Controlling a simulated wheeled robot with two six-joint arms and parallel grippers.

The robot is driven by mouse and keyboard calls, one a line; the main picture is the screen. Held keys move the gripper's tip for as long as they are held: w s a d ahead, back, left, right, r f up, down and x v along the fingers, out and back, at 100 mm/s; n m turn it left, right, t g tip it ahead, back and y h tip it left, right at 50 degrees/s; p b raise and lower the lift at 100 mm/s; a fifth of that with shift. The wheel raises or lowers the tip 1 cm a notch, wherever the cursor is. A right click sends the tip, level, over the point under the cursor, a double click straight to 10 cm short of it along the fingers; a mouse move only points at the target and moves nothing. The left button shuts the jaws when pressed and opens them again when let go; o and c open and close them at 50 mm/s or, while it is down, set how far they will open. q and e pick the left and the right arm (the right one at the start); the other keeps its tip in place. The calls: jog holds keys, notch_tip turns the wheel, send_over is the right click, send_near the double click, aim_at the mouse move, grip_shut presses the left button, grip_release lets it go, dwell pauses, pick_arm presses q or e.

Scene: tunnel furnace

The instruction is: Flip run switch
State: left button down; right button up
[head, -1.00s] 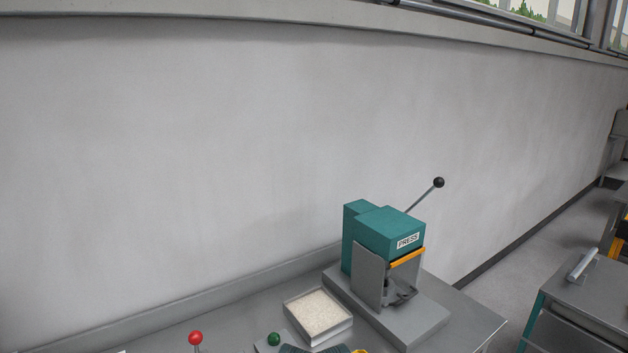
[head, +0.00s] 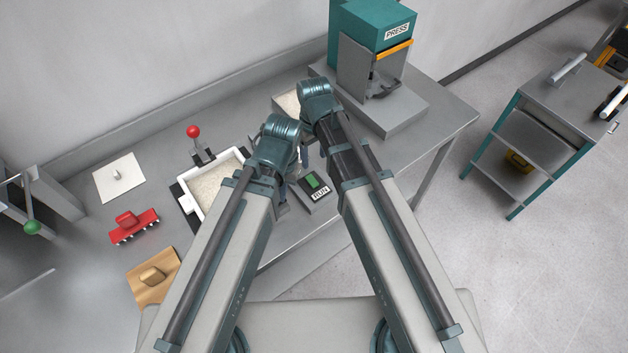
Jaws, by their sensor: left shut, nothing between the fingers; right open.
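The run switch is a small dark box with a green rocker (head: 312,181) and a white RUN label (head: 321,192), near the front edge of the grey bench. I cannot tell which way the rocker is tipped. My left gripper (head: 285,194) is shut and empty, low beside the left side of the switch box and mostly hidden by its own wrist. My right gripper (head: 304,156) is open, above and behind the switch, also mostly hidden under its wrist. Neither visibly touches the rocker.
A tray of pale grains (head: 207,190) and a red-knobbed lever (head: 193,132) stand left of my arms. The teal press (head: 372,25) stands behind right. A white plate (head: 118,178), red brush-like block (head: 135,226) and wooden board (head: 150,291) lie left. A cart (head: 566,95) stands right.

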aim_at(314, 183)
pick_arm(q)
notch_tip(314, 183, down, 12)
jog(key=b, duration=1.1)
pick_arm(e)
notch_tip(314, 183, down, 12)
jog(key=shift+f, duration=0.1)
grip_shut()
